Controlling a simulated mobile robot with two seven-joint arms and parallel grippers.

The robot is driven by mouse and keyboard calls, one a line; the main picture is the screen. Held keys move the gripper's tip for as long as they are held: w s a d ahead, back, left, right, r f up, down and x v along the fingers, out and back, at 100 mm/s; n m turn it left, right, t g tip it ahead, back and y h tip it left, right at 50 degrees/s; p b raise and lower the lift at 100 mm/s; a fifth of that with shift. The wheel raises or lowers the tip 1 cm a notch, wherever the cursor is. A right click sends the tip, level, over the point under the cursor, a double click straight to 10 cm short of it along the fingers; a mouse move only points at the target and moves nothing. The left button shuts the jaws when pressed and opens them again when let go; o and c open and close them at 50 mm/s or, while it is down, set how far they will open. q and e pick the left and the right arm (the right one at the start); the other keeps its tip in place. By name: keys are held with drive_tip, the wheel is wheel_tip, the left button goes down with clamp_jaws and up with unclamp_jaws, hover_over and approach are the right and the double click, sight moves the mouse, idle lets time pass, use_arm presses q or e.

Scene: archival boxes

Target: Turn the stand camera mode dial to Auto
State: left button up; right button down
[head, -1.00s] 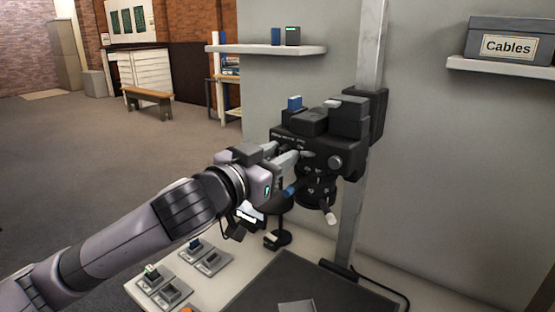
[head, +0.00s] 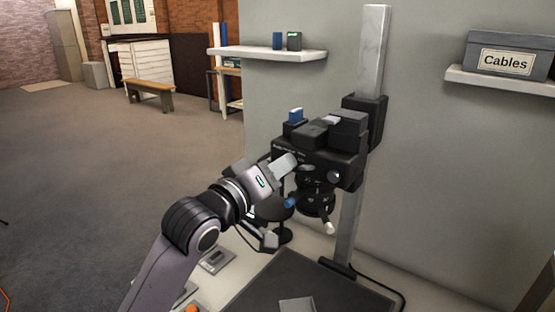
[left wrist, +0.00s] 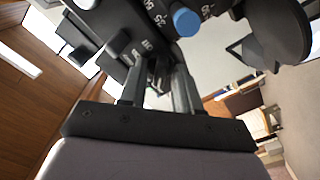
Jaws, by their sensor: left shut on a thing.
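The black stand camera (head: 338,153) is mounted on a pale upright column (head: 373,55). My left gripper (head: 288,163) is at the left part of the camera's front face. Its fingers are closed on a small part there, which I take to be the mode dial; the fingers hide it in the head view. The left wrist view shows the two fingers (left wrist: 158,88) against the dark camera body, with white markings beside them. I cannot read the dial's setting. My right gripper is not in view.
A blue-tipped lever (head: 290,203) and a white-tipped lever (head: 329,228) stick out below the camera, close to my left gripper. A dark baseboard (head: 265,292) lies under it on the table. A shelf (head: 268,53) is behind, and a Cables box (head: 508,55) is at right.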

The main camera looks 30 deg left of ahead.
use_arm(q)
drive_tip(key=shift+r+n+p, duration=0.1)
drive_tip(key=shift+n+p, duration=0.35)
drive_tip(key=shift+n, duration=0.35)
drive_tip(key=o, duration=0.7)
drive_tip(key=shift+a, duration=0.1)
drive_tip(key=s, duration=0.4)
drive_tip(key=s+a+b, duration=0.1)
drive_tip(key=s, duration=0.2)
